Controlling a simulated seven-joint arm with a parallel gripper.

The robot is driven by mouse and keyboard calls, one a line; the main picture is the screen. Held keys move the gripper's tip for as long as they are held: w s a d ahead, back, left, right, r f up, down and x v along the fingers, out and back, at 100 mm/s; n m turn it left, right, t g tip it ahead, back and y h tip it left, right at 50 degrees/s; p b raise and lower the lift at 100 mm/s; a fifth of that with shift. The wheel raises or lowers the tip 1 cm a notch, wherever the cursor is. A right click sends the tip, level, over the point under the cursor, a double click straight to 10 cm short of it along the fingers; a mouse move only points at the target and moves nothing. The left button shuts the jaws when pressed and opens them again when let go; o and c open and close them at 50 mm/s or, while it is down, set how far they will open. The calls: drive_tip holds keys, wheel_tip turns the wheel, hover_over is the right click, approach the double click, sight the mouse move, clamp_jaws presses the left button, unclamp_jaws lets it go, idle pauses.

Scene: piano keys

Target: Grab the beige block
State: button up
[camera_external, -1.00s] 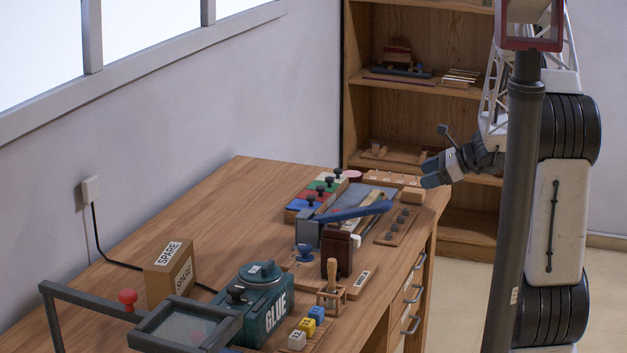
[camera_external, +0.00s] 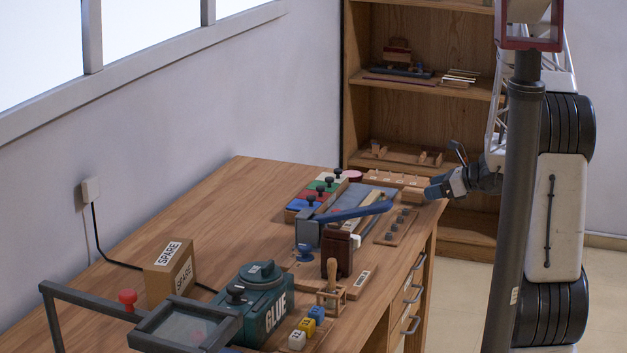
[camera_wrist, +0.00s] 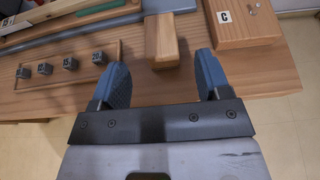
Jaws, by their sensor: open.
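The beige block (camera_wrist: 161,36) is a small light-wood block at the table edge, top middle of the wrist view. My gripper (camera_wrist: 163,60) is open and empty, its two blue-grey fingers apart. In that view the block's near end lies between the fingertips, with gaps on both sides; I cannot tell the height difference.
A wooden board (camera_wrist: 48,71) with several small dark cubes lies left of the block. A larger wooden piece marked C (camera_wrist: 241,20) stands close on its right. A glue container (camera_external: 265,305) and stamps crowd the table's near part.

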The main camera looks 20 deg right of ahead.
sight(415, 191)
drive_tip(key=shift+x, duration=0.8)
drive_tip(key=shift+x, duration=2.6)
drive_tip(key=shift+d, duration=0.1)
drive_tip(key=c, duration=1)
drive_tip(key=shift+r, duration=1.1)
drive_tip(key=shift+s+r, duration=0.4)
drive_tip(key=shift+r, duration=0.3)
drive_tip(key=s+a, duration=0.1)
drive_tip(key=s, duration=0.4)
drive_tip(key=s+a, duration=0.1)
drive_tip(key=s, duration=0.4)
drive_tip(key=s+a+r, duration=0.1)
drive_tip(key=s, duration=0.4)
drive_tip(key=shift+r, duration=0.15)
